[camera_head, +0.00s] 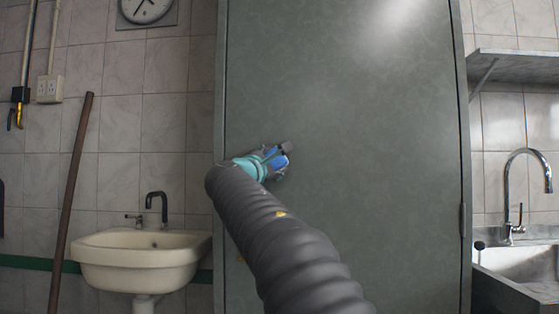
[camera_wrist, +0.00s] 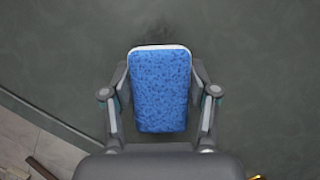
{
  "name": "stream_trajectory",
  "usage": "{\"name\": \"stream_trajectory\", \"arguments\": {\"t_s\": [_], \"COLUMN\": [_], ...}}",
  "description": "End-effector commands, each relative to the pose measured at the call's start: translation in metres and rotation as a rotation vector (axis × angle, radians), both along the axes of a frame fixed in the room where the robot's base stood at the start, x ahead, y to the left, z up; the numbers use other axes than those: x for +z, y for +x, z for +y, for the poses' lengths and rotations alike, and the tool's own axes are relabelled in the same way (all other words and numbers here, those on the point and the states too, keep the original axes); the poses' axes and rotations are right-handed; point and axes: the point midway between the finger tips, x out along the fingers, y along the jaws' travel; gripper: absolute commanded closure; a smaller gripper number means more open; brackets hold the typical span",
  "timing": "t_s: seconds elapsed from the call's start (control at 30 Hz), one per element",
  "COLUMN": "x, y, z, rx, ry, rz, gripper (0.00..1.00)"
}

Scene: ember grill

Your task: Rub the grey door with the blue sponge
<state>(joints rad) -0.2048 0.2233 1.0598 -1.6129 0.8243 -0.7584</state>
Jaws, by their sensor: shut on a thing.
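The grey door (camera_head: 370,150) fills the middle of the head view, tall and flat, with a bright sheen near its top. My gripper (camera_head: 277,158) is in front of the door's left half. In the wrist view my gripper (camera_wrist: 160,95) is shut on the blue sponge (camera_wrist: 160,90), with one finger along each side. The sponge is speckled blue with a pale far edge, and a small part of it shows in the head view (camera_head: 280,161). The door (camera_wrist: 255,60) lies behind it, with a dark smudge just beyond the sponge's far edge. I cannot tell whether the sponge touches the door.
A white washbasin (camera_head: 140,262) with a dark tap stands left of the door, and a brown pole (camera_head: 72,200) leans on the tiled wall. A metal sink (camera_head: 520,270) with a curved tap and a shelf (camera_head: 515,65) are at the right. A clock (camera_head: 145,10) hangs upper left.

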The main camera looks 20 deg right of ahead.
Motion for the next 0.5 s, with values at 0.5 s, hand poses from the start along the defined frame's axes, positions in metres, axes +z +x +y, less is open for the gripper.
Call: {"name": "stream_trajectory", "arguments": {"t_s": [0.5], "x": [0.008], "y": [0.007], "z": [0.018], "rx": [0.003], "ry": [-0.001], "rz": [0.0], "gripper": [0.68]}}
